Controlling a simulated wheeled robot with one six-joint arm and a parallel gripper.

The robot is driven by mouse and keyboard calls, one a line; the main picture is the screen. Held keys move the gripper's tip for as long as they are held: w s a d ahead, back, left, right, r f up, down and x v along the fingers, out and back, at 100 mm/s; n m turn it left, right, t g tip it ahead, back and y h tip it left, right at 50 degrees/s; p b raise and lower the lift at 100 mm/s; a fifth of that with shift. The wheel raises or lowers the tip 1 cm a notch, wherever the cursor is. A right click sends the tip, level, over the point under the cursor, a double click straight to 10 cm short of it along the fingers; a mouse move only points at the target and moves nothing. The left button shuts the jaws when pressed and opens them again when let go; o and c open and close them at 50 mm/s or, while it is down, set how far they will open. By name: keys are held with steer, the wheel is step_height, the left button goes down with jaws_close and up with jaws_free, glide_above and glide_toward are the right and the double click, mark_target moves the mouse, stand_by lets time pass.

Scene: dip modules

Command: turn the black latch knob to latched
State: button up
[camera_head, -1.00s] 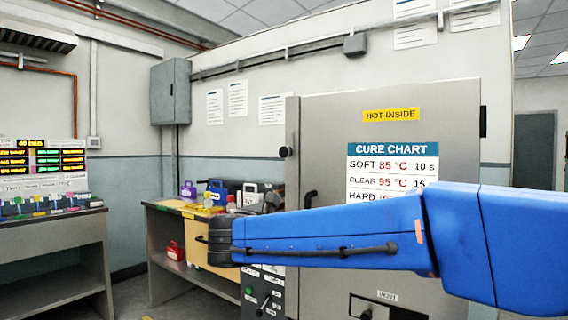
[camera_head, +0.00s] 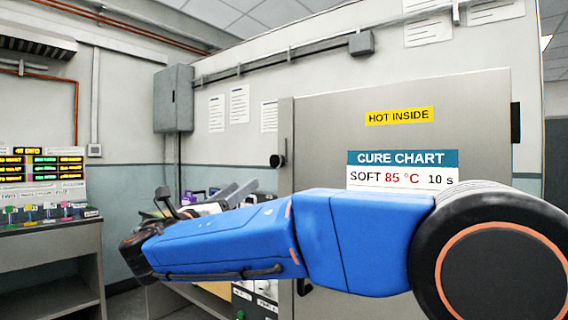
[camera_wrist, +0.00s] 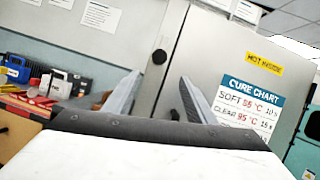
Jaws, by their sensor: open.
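The black latch knob (camera_head: 277,160) is a small round knob at the left edge of the grey oven door (camera_head: 320,140). It also shows in the wrist view (camera_wrist: 159,56), beyond and above the gap between my fingers. My gripper (camera_head: 236,191) is open and empty, left of the knob and slightly lower in the head view. In the wrist view its two grey fingers (camera_wrist: 158,92) stand wide apart, with the knob clear of both. The knob's pointer or markings are too small to read.
A yellow HOT INSIDE label (camera_head: 399,116) and a cure chart (camera_head: 402,158) are on the door. A workbench with a red toolbox and a black case (camera_wrist: 66,86) stands to the left. A grey wall cabinet (camera_head: 173,99) hangs behind. My arm hides the lower door.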

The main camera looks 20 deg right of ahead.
mark_target(274, 162)
steer(key=x, duration=1.7)
steer(key=shift+w+d+r, duration=0.1)
steer(key=shift+w+r, duration=0.05)
steer(key=shift+w, duration=0.2)
steer(key=shift+c, duration=0.6)
jaws_close()
